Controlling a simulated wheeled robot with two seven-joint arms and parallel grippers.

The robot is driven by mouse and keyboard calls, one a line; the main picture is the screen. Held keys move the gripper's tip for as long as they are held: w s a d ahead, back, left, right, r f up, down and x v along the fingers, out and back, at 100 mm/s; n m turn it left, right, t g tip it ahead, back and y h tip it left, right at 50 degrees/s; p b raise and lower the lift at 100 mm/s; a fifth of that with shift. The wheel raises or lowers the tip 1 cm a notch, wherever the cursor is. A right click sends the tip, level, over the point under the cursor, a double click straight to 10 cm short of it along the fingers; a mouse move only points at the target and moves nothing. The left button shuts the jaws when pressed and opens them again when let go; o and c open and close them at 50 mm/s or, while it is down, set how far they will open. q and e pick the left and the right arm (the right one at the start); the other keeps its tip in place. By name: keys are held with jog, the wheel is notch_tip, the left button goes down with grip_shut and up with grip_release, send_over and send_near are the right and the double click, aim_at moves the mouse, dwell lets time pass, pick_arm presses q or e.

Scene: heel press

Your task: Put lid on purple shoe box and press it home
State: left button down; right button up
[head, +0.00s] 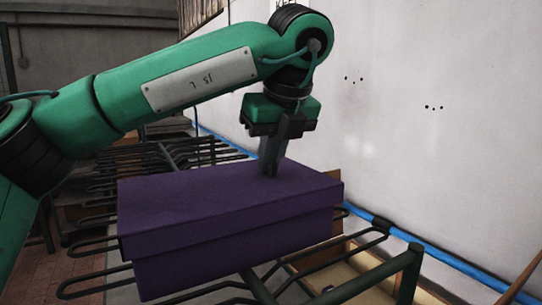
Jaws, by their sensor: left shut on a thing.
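The purple shoe box (225,255) stands on a rack of dark metal bars. The purple lid (190,205) sits on top of the box, its rim over the upper part of the walls, and looks roughly level. Whether it is fully down all round cannot be told, as the far sides are hidden. My left gripper (270,168) points straight down, with its fingers together and their tips at the lid's top, towards the back right of its middle. What is between the fingers is not visible. My right gripper is not in view.
Rack bars (400,275) run around and in front of the box. A light wooden tray or board (345,280) lies at the lower right. A white wall (420,120) with a blue strip (450,259) stands close behind on the right.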

pick_arm(q)
jog(key=shift+f, duration=0.15)
jog(key=c, duration=0.9)
grip_release()
jog(key=shift+r+p, duration=2.5)
jog(key=shift+r, duration=1.1)
jog(key=shift+f, duration=0.1)
